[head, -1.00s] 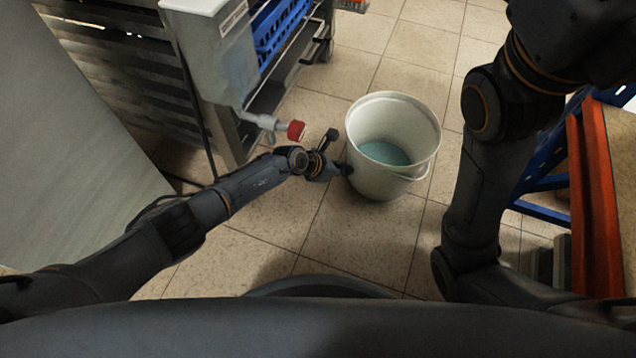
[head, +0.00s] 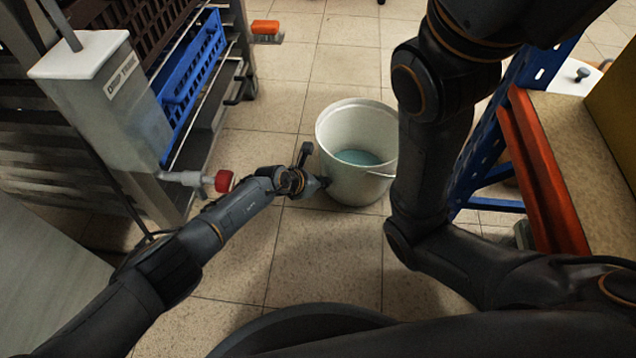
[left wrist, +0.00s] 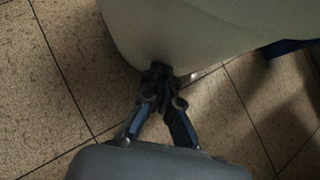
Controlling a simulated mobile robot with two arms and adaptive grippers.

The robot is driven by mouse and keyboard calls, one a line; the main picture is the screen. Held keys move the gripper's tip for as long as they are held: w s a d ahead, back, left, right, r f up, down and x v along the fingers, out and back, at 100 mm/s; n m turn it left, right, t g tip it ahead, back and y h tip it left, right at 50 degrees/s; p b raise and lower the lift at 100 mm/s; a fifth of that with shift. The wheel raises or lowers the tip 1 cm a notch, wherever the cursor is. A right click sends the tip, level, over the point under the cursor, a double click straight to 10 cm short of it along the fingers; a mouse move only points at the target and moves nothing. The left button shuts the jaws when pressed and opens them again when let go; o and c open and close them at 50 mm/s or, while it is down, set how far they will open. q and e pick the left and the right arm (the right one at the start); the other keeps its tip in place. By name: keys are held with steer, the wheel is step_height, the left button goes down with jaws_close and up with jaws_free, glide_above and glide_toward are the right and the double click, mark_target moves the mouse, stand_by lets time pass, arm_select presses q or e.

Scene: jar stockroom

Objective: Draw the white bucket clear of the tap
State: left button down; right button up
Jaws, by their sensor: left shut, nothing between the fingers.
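The white bucket (head: 350,187) stands upright on the tiled floor in the head view, with bluish liquid inside. The red-ended tap (head: 223,181) sticks out from the drip tank (head: 112,95) to the left of the bucket, with a gap of floor between them. My left gripper (head: 325,182) is at the bucket's lower left side. In the left wrist view, the shut fingers (left wrist: 161,78) meet the pale bucket wall (left wrist: 200,35) with nothing held between them; whether they press on it is unclear. My right arm shows, its gripper out of frame.
A metal rack with a blue crate (head: 190,75) stands behind the tank. An orange object (head: 265,27) is at its far end. A blue and orange shelf (head: 545,170) stands on the right, beyond my right arm. Floor in front of the bucket is clear.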

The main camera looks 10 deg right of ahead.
arm_select(q)
steer(key=shift+r, duration=0.15)
steer(key=s+a, duration=0.6)
steer(key=a, duration=0.5)
steer(key=shift+s+r, duration=0.15)
steer(key=shift+r, duration=0.15)
steer(key=shift+a, duration=0.15)
